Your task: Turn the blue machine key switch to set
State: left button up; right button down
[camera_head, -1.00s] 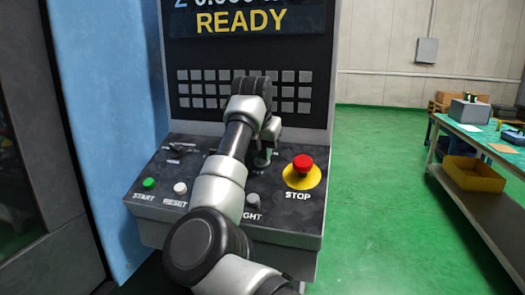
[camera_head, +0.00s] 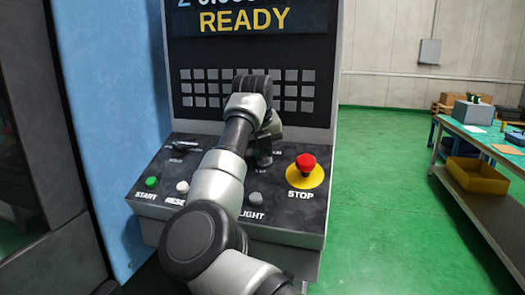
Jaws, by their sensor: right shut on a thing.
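The blue machine's sloping black control panel (camera_head: 290,222) stands in front of me, below a screen (camera_head: 245,20) reading READY. My right arm reaches across the panel from below. My right gripper (camera_head: 263,158) points down at the panel's upper middle, left of the red STOP button. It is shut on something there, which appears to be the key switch. The key itself and its position marks are hidden behind the gripper and arm, so I cannot read its setting. My left gripper is not in view.
A red STOP button (camera_head: 306,162) on a yellow base sits close right of the gripper. A green START button (camera_head: 152,182), a white RESET button (camera_head: 183,187), a dark selector (camera_head: 182,147) and the LIGHT knob (camera_head: 255,199) are nearby. A workbench (camera_head: 475,195) stands far right.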

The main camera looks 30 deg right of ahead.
dwell(0.4)
jog(key=c, duration=1.1)
grip_release()
jog(key=shift+r, duration=0.1)
jog(key=v, duration=1)
jog(key=shift+s+a+r, duration=0.15)
jog(key=shift+a+r, duration=0.05)
jog(key=shift+r, duration=0.1)
